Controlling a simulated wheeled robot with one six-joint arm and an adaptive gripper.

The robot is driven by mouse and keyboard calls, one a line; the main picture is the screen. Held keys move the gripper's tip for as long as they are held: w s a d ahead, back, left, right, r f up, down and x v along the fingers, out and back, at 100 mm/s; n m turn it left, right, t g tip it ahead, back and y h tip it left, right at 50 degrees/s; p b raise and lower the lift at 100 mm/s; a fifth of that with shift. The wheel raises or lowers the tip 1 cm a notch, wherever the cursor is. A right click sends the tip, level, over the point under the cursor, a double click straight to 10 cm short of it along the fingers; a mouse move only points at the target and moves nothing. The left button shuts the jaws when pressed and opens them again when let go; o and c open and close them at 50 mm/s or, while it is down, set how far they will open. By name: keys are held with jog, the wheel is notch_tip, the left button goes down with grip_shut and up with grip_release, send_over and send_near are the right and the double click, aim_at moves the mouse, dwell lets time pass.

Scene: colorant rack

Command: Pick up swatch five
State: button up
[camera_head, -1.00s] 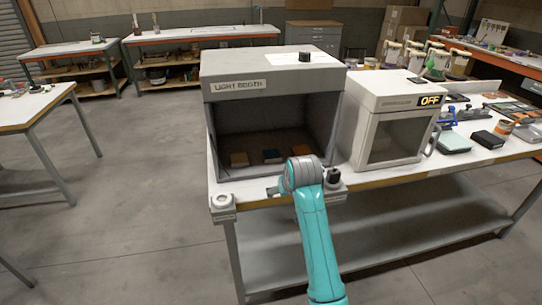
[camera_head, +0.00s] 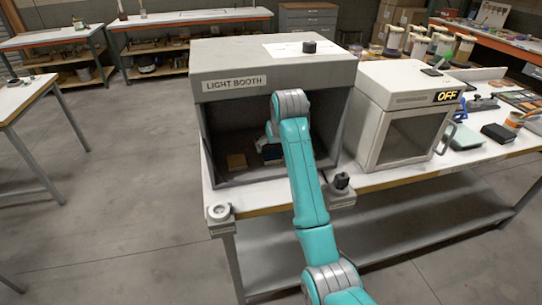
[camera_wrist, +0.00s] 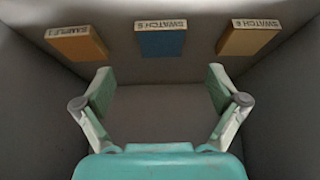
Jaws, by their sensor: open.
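My gripper (camera_wrist: 160,90) is open and empty inside the light booth (camera_head: 236,84), its two fingers spread wide in the wrist view. Three small blocks lie ahead of the fingers, apart from them: an orange one (camera_wrist: 77,44) at left with a label that seems to read SAMPLE, a blue one (camera_wrist: 161,43) in the middle labelled SWATCH, and a tan-orange one (camera_wrist: 249,40) at right labelled SWATCH. The label numbers are too small to read surely. The blue block is roughly centred between the fingers. In the head view my arm hides the right block and most of the gripper.
The booth's side walls and roof close in around my arm. A closed cabinet (camera_head: 404,115) showing OFF stands to its right.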

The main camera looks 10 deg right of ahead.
aim_at(271, 155)
jog(key=shift+x, duration=3.25)
jog(key=shift+a, duration=0.1)
jog(key=shift+c, duration=0.3)
jog(key=c, duration=1.1)
